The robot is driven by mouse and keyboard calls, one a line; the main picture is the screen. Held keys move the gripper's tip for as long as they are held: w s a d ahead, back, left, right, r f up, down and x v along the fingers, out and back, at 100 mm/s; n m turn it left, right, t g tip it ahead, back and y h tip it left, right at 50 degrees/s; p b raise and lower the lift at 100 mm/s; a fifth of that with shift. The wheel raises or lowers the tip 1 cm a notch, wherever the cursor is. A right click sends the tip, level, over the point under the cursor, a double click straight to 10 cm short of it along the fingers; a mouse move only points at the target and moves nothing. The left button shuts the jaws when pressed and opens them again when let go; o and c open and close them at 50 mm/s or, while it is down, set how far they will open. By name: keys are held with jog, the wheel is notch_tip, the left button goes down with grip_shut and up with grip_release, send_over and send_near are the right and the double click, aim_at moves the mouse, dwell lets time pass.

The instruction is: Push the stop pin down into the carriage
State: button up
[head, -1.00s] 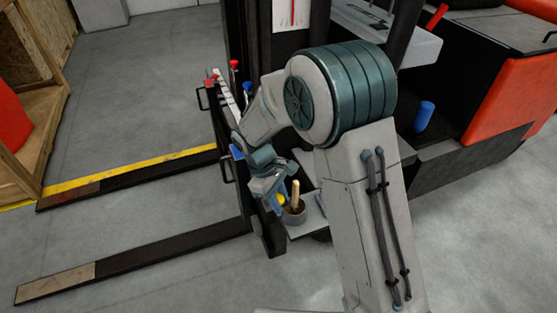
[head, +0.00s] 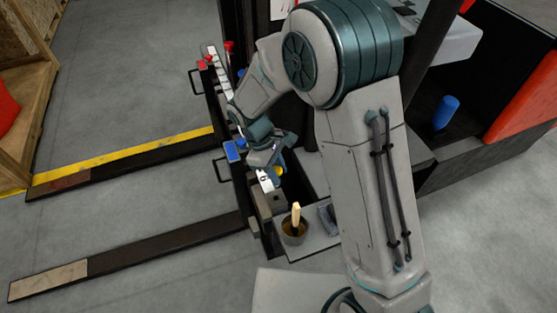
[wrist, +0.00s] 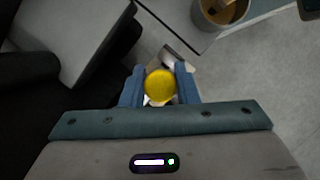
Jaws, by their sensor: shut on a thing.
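The stop pin shows as a round yellow knob (wrist: 160,85) in the wrist view, seen from above. My gripper (wrist: 160,88) is shut on it, with one blue finger on each side. In the head view my gripper (head: 272,165) is over the near end of the black carriage (head: 222,130), and the yellow knob (head: 278,171) shows only in part beside the fingers. The pin's shaft and its hole are hidden below the knob and fingers, so I cannot tell how deep the pin sits.
A pot with a wooden-handled brush (head: 294,232) stands on a grey shelf just nearer than my gripper. A blue block (head: 233,151) and red knobs (head: 229,47) are along the carriage. Two forks (head: 130,165) reach left over open floor.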

aim_at(277, 187)
jog(key=shift+s, duration=0.1)
dwell(0.3)
jog(key=shift+f+b, duration=1.8)
jog(key=shift+f, duration=1.3)
jog(key=shift+f+b, duration=1.45)
jog(key=shift+f, duration=0.85)
jog(key=o, duration=1)
jog(key=p+v, duration=0.3)
jog(key=v, duration=1.1)
